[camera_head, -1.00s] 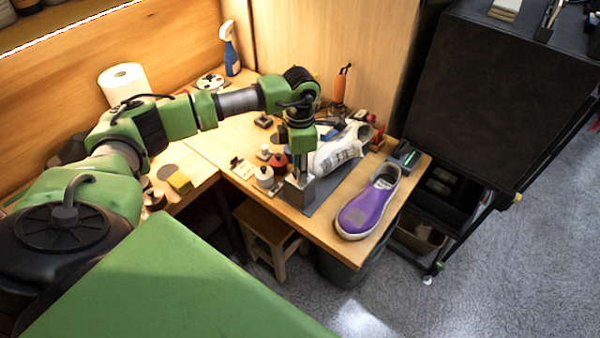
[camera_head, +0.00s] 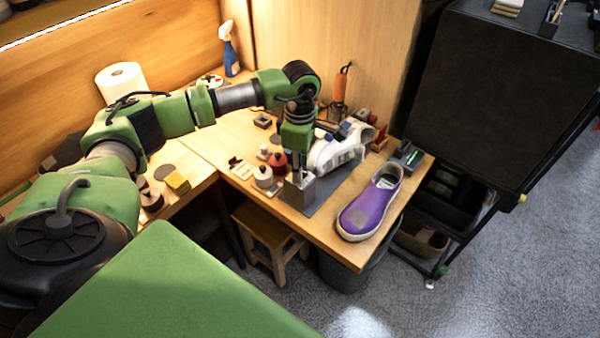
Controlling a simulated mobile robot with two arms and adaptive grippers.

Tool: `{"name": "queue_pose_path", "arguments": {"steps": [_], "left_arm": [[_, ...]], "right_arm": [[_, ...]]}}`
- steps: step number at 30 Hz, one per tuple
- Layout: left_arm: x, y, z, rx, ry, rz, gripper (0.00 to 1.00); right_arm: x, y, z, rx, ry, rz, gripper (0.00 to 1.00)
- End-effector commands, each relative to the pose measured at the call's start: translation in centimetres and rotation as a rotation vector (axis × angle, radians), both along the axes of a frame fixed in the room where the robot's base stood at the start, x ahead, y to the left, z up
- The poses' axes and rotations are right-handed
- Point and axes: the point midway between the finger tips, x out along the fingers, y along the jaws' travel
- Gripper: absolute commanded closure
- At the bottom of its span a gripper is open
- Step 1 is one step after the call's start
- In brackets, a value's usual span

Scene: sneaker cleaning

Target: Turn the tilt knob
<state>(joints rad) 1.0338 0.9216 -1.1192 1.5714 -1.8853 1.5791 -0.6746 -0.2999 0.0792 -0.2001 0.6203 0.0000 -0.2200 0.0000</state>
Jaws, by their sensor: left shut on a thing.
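My left gripper (camera_head: 299,168) reaches down at the near side of the white sneaker (camera_head: 345,150). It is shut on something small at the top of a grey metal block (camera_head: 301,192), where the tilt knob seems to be. The fingers hide the knob, so I cannot make out its shape or angle. The white sneaker lies tilted beside the gripper, partly hidden behind it. My right gripper is not in view.
A purple sneaker (camera_head: 369,208) stands near the table's right front edge. Small jars, including a white one (camera_head: 264,177), stand left of the gripper. A paper roll (camera_head: 121,82) and spray bottle (camera_head: 229,49) stand further back. A stool (camera_head: 268,241) is below.

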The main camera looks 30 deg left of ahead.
Motion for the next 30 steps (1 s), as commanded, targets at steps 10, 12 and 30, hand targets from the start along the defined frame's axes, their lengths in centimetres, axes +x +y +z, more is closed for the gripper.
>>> {"name": "queue_pose_path", "arguments": {"steps": [10, 12, 30], "left_arm": [[0.0, 0.0, 0.0, 0.0, 0.001, -0.055, 0.93], [0.0, 0.0, -0.1, 0.0, 0.001, -0.059, 0.93], [0.0, -0.1, 0.0, -0.001, 0.001, -0.227, 0.64]], "right_arm": [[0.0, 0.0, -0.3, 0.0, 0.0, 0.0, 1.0], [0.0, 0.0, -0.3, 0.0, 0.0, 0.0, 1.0], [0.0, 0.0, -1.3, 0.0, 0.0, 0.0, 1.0]]}}
